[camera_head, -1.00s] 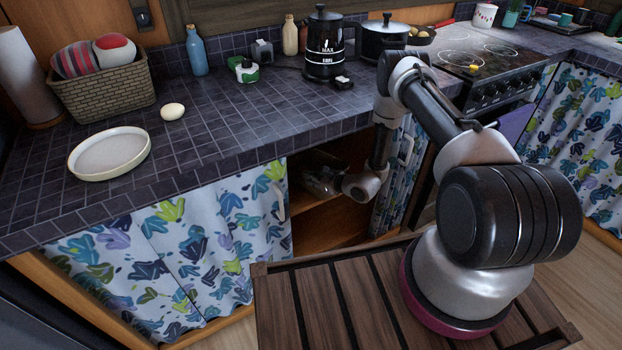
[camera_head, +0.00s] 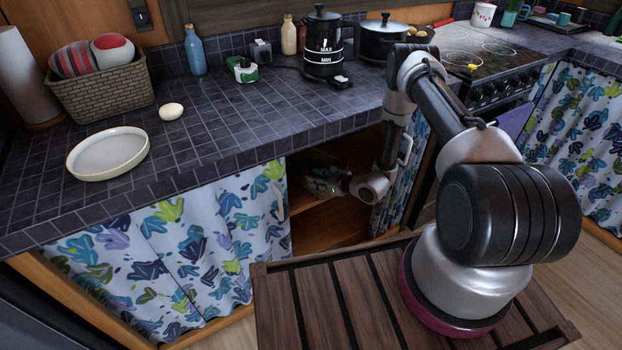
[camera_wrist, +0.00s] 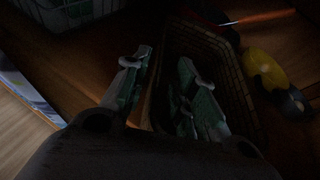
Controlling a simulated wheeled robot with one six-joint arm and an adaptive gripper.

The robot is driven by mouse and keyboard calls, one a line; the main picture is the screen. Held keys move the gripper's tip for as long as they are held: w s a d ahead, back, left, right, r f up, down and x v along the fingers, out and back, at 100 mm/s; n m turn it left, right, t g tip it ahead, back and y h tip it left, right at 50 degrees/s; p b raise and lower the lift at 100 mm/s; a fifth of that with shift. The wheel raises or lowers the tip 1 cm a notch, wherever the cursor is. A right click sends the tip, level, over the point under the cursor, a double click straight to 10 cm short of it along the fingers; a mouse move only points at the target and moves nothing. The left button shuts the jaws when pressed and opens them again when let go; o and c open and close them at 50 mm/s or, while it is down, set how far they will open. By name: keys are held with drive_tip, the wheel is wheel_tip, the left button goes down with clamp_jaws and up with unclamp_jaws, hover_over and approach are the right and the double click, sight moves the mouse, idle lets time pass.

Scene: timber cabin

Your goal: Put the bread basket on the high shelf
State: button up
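A brown woven basket (camera_wrist: 240,88) stands on a wooden surface inside the dark open cabinet in the wrist view. My gripper (camera_wrist: 165,85) is open at its near left wall. One finger is outside the wall and the other is over the inside, with a gap between them. In the head view my gripper (camera_head: 322,180) reaches into the cabinet, and the basket there cannot be made out. Another wicker basket (camera_head: 105,95), holding striped and red-white rounded things, stands on the counter. I cannot tell which shelf is the high one.
A pale wire basket (camera_wrist: 75,12) is at the upper left inside the cabinet. A yellow object (camera_wrist: 264,70) and a dark object (camera_wrist: 291,101) lie right of the woven basket. The counter (camera_head: 235,130) overhangs the opening. A cabinet shelf (camera_head: 312,201) shows below my gripper.

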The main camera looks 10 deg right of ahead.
drive_tip(key=v, duration=0.8)
drive_tip(key=shift+s+d+r, duration=0.15)
drive_tip(key=shift+s+r, duration=0.05)
drive_tip(key=s+a+n+g+y, duration=0.3)
drive_tip(key=s+a+g, duration=0.1)
drive_tip(key=s, duration=0.5)
drive_tip(key=s+r+n+g+y, duration=0.1)
drive_tip(key=s+r+n+g, duration=0.6)
drive_tip(key=s+r, duration=0.4)
drive_tip(key=s+d+r+n+g+h, duration=0.1)
drive_tip(key=s+d+r+n+h, duration=0.2)
drive_tip(key=d+r+n, duration=0.35)
drive_tip(key=s+d+r+n+g+h, duration=0.1)
drive_tip(key=s+d+r+n+h, duration=0.15)
drive_tip(key=r, duration=0.75)
drive_tip(key=s+d+r+n+h, duration=0.3)
drive_tip(key=d+r+n+h, duration=0.15)
drive_tip(key=r, duration=0.35)
wheel_tip(320, 180, up, 14)
drive_tip(key=s+d+n+t+h, duration=0.1)
drive_tip(key=s+n+t+h, duration=0.1)
drive_tip(key=n+t, duration=0.2)
drive_tip(key=t, duration=0.2)
drive_tip(key=shift+s+d+t, duration=0.3)
drive_tip(key=shift+s+d, duration=0.05)
drive_tip(key=shift+s, duration=0.05)
